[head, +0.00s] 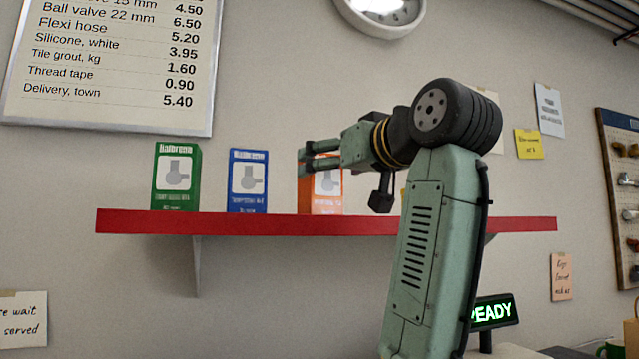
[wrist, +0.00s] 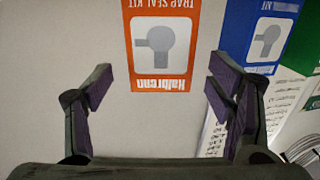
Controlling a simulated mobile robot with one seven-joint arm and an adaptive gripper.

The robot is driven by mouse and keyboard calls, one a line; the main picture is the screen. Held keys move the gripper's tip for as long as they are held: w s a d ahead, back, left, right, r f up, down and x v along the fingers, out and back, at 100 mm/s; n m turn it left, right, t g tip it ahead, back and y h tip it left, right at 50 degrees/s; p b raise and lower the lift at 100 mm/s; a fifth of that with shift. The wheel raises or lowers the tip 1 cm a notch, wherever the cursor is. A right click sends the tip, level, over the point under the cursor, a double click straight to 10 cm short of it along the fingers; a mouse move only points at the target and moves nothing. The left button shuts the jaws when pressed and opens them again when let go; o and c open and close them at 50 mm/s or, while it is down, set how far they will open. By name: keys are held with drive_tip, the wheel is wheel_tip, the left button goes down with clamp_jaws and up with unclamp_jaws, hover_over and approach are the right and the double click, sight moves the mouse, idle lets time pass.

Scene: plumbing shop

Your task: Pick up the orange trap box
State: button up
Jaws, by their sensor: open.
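The orange trap box (head: 327,192) stands upright on the red shelf (head: 270,225), third from the left. My arm partly hides its top in the head view. In the wrist view the orange box (wrist: 163,75) appears upside down, its printed front ahead of my fingers and roughly centred in the gap. My gripper (head: 304,158) is open and empty, its fingers at the height of the box's upper part. In the wrist view the two fingers (wrist: 160,90) are spread wide, with clear wall between them and the box sides. I see no contact.
A blue box (head: 248,180) stands left of the orange one, and a green box (head: 176,177) stands further left. A price board (head: 110,65) hangs above the shelf's left part.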

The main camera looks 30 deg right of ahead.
drive_tip(key=w+p, duration=0.1)
drive_tip(key=w, duration=0.1)
drive_tip(key=w+p, duration=0.1)
drive_tip(key=w, duration=0.2)
drive_tip(key=shift+d+r, duration=0.1)
drive_tip(key=shift+d, duration=0.1)
drive_tip(key=c, duration=1.4)
drive_tip(key=shift+s+r, duration=0.1)
